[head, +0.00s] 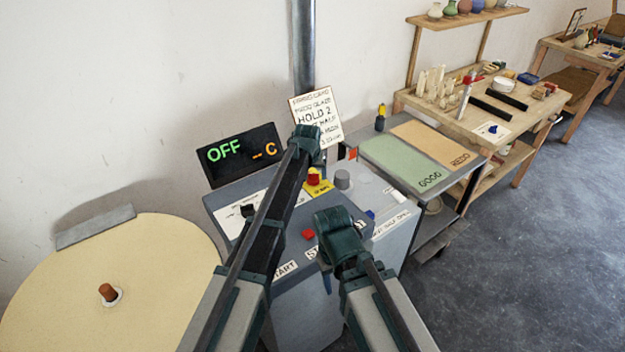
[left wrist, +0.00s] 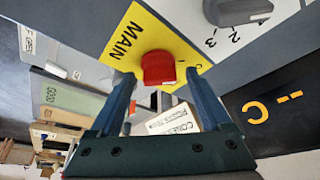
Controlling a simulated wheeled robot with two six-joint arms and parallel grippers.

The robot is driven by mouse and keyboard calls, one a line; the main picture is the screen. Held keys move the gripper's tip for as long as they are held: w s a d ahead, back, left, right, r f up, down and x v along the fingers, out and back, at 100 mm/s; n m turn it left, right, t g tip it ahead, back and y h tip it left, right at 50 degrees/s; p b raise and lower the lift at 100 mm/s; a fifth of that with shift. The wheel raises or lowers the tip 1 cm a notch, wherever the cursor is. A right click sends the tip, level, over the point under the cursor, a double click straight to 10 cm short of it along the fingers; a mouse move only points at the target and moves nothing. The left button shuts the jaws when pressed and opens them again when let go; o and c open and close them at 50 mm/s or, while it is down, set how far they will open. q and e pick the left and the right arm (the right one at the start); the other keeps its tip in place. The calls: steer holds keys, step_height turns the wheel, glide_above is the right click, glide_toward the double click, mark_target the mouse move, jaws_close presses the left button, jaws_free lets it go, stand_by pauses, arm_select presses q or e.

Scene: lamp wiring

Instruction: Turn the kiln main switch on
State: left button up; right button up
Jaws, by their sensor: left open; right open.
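The main switch is a red knob (head: 313,176) on a yellow plate (head: 319,188) on the grey control box. In the left wrist view the red knob (left wrist: 158,68) stands on the yellow plate marked MAIN (left wrist: 125,40). My left gripper (head: 307,142) is above the knob, and its two open fingers (left wrist: 159,75) lie to either side of it. Whether they touch it I cannot tell. The kiln display (head: 240,154) reads OFF and dashes with C. My right gripper (head: 328,280) is lower, in front of the box's front edge; its fingers are partly hidden.
A grey dial (head: 343,179) and a red button (head: 308,234) sit near the switch. A glaze card (head: 316,115) stands behind. A round cream lid (head: 110,285) is at left. A green and orange sorting table (head: 400,165) is at right.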

arm_select(q)
jaws_close()
stand_by(0.4)
steer(key=shift+m, duration=0.3)
steer(key=m+h, duration=0.1)
steer(key=m, duration=0.2)
steer(key=shift+w+a+m+h, duration=0.1)
steer(key=shift+a+m+h, duration=0.05)
steer(key=shift+m+h, duration=0.25)
steer(key=m, duration=0.2)
steer(key=m+g+h, duration=0.1)
steer(key=m, duration=0.1)
steer(key=shift+w+m+g, duration=0.15)
steer(key=shift+m+g, duration=0.15)
steer(key=m+g, duration=0.1)
steer(key=m, duration=0.1)
steer(key=m+g+h, duration=0.1)
steer(key=m, duration=0.2)
steer(key=shift+w, duration=0.15)
steer(key=shift+m+g, duration=0.7)
steer(key=shift+m, duration=1.2)
